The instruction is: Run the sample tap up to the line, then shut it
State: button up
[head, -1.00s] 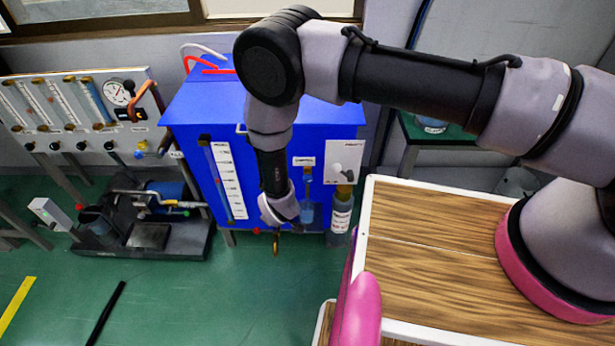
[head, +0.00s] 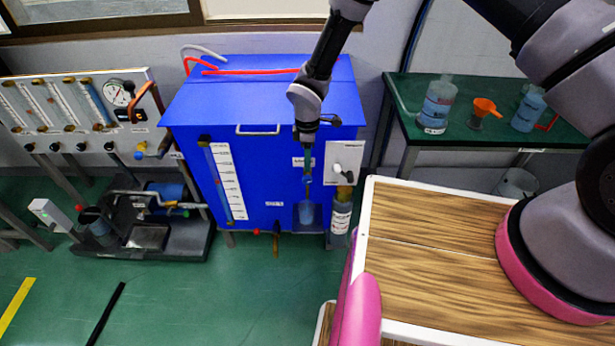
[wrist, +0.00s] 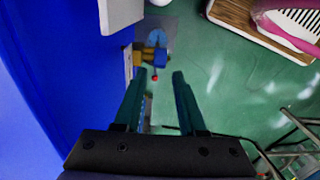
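The sample tap (head: 307,180) is on the front of the blue tank (head: 262,195), below a small white label. In the wrist view the tap (wrist: 150,57) shows brass and blue parts. A clear container (head: 306,213) with bluish contents stands under the tap; I cannot make out a line on it or whether water runs. My gripper (head: 306,143) points down just above the tap, close to the tank's front. In the wrist view its two fingers (wrist: 159,74) are apart with nothing between them, and the tap lies ahead of their tips.
A white panel with a knob (head: 346,165) stands close right of the tap, above a labelled bottle (head: 340,215). A level scale (head: 228,180) is on the tank's left. A brass outlet (head: 276,243) sits low. A green bench (head: 480,140) with bottles stands at right.

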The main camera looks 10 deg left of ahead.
aim_at(308, 176)
notch_tip(308, 176, down, 8)
jog(key=shift+r, duration=0.1)
grip_shut()
